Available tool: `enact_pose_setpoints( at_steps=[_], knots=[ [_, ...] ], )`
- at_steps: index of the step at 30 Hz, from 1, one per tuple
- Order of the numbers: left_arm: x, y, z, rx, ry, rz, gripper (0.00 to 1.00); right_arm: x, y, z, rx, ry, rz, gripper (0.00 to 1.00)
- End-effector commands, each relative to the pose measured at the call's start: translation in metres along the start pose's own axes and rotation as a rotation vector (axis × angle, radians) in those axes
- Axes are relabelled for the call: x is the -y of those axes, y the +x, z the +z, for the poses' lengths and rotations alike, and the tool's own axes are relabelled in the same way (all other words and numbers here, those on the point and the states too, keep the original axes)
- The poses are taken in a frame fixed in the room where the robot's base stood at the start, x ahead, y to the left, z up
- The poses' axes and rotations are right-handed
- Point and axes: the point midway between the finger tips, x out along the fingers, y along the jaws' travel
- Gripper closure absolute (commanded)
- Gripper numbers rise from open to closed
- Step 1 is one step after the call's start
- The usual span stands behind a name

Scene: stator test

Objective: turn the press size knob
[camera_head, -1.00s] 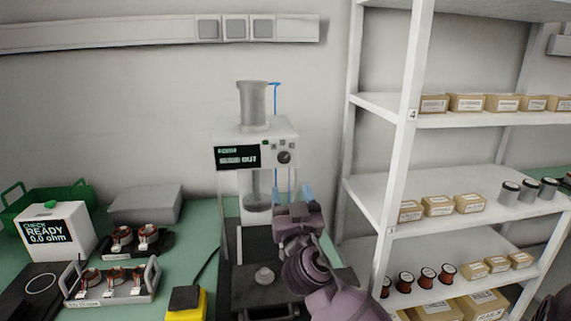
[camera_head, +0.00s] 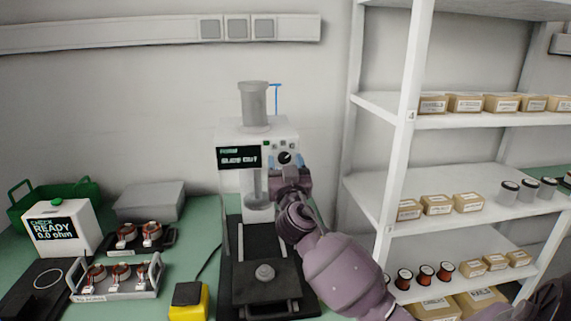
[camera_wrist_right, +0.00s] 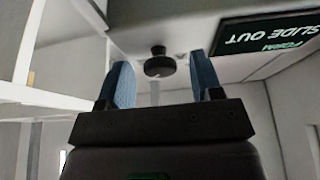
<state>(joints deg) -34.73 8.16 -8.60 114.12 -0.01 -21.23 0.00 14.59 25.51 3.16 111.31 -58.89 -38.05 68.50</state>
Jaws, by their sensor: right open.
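The press (camera_head: 233,137) stands on the green bench against the wall, with a dark display (camera_head: 239,157) on its front panel. Its black round knob (camera_head: 285,157) sits on the panel right of the display. My right gripper (camera_head: 286,163) is raised in front of the panel at the knob, its blue fingers open. In the right wrist view the knob (camera_wrist_right: 159,64) shows between and beyond the two spread fingertips (camera_wrist_right: 161,70), with a gap on both sides. I cannot tell contact from there; the fingers look apart from it.
A white shelf rack (camera_head: 400,150) with boxes and spools stands close on the right of my right arm. On the bench left are a yellow-based box (camera_head: 190,300), a stator tray (camera_head: 115,290) and a white meter (camera_head: 62,230) reading READY. A blue-handled rod rises behind the press.

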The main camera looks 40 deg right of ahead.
Motion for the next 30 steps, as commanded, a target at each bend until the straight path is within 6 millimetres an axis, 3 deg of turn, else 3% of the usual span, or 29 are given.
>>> enact_pose_setpoints(
  at_steps=[1,9,11,20,30],
  knots=[
    [0.0,0.0,-0.001,-0.001,0.0,0.0,0.57,0.0,0.0,0.0,0.0,0.0,0.0,0.4],
    [-0.001,0.003,-0.009,-0.016,0.002,0.002,0.57,0.0,0.0,0.0,0.0,-0.001,0.0,0.82],
    [-0.001,0.004,-0.011,-0.02,0.002,0.002,0.57,0.0,0.0,0.0,0.0,-0.001,0.0,0.88],
    [0.0,0.003,-0.016,-0.028,0.002,0.002,0.57,-0.001,0.0,-0.001,0.0,-0.04,-0.017,0.88],
    [0.002,-0.008,-0.015,-0.011,-0.001,-0.003,0.57,-0.003,0.001,-0.004,-0.002,-0.249,-0.103,0.88]
  ],
)
